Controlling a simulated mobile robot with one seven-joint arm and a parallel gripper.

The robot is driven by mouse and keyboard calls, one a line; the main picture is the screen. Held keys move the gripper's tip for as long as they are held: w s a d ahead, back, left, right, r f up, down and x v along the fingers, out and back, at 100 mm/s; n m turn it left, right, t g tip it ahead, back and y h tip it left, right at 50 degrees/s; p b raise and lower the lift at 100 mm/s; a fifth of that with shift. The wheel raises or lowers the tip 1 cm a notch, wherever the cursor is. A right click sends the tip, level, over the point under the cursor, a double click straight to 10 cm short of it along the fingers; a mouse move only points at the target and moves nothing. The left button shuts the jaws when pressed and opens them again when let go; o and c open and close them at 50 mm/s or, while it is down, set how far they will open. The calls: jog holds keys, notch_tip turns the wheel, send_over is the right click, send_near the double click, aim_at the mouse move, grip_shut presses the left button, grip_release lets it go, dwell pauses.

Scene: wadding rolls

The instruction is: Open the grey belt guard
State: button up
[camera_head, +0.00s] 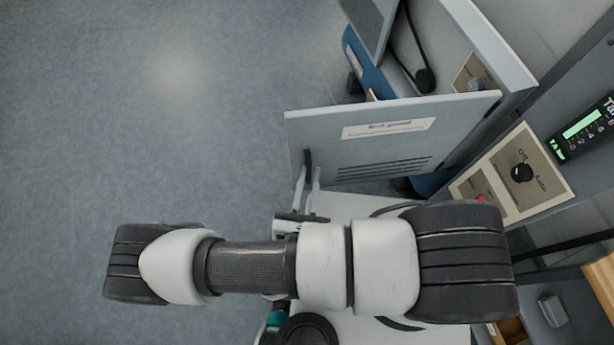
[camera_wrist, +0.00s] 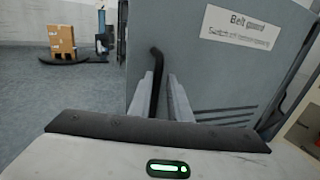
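The grey belt guard (camera_head: 360,154) is a flat panel with a label and slots. It stands swung out from the machine front, hinged at its right side, with the bay behind it exposed. Its black bar handle (camera_head: 308,165) is near the free left edge. My gripper (camera_head: 307,182) is at the handle with a finger on either side, and a gap shows between the fingers. In the wrist view, the handle (camera_wrist: 155,70) rises between the two pale fingers, with space beside it; contact cannot be told. The guard's label (camera_wrist: 240,27) is at upper right there.
The machine's control panel (camera_head: 515,175), with a black knob, is right of the guard. A green-lit display (camera_head: 582,124) is beyond it. Open floor (camera_head: 150,110) lies left. In the wrist view, a cardboard box (camera_wrist: 61,39) stands far back left.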

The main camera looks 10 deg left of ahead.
jog(key=o, duration=0.3)
jog(key=shift+w+d, duration=0.15)
jog(key=shift+d, duration=0.55)
jog(key=shift+o, duration=0.2)
jog(key=shift+a, duration=0.3)
